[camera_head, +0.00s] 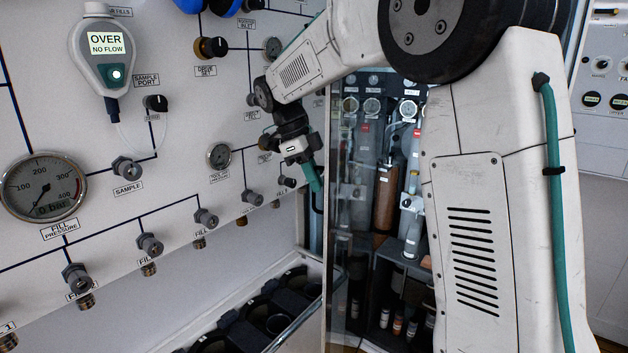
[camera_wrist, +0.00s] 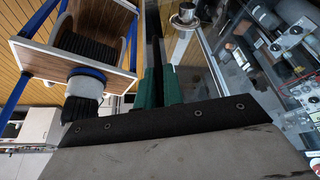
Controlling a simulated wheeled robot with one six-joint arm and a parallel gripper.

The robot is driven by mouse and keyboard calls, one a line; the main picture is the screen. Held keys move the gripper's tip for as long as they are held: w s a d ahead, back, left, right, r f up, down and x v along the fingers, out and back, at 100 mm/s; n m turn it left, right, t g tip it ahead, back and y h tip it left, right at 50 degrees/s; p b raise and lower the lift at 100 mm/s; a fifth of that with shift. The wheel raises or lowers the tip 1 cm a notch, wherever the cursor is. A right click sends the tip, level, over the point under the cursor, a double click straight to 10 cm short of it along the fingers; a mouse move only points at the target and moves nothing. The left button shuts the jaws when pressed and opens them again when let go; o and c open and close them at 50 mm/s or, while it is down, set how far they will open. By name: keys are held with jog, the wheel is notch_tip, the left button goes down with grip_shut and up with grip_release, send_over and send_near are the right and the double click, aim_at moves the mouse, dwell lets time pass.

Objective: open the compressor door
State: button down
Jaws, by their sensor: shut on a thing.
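The compressor door is a glass panel in a pale frame (camera_head: 328,255), in the middle of the head view. Gauges and cylinders show through and beside it. My gripper (camera_head: 314,178), with teal fingers, is at the left side of this frame, around a dark upright handle (camera_head: 318,204). In the wrist view the green fingers (camera_wrist: 159,88) are close together on the dark handle bar (camera_wrist: 152,40), with the door's glass (camera_wrist: 213,30) to the right. The fingertips' exact contact is partly hidden. I cannot tell whether the door is ajar.
A fill panel (camera_head: 120,215) with gauges and valves runs along the left. Below it is a trough (camera_head: 250,325) with dark round holders and a rail. My arm blocks the right middle. A wooden blue-posted stand (camera_wrist: 100,20) shows in the wrist view.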

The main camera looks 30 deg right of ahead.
jog(key=c, duration=1.5)
grip_release()
jog(key=v, duration=0.8)
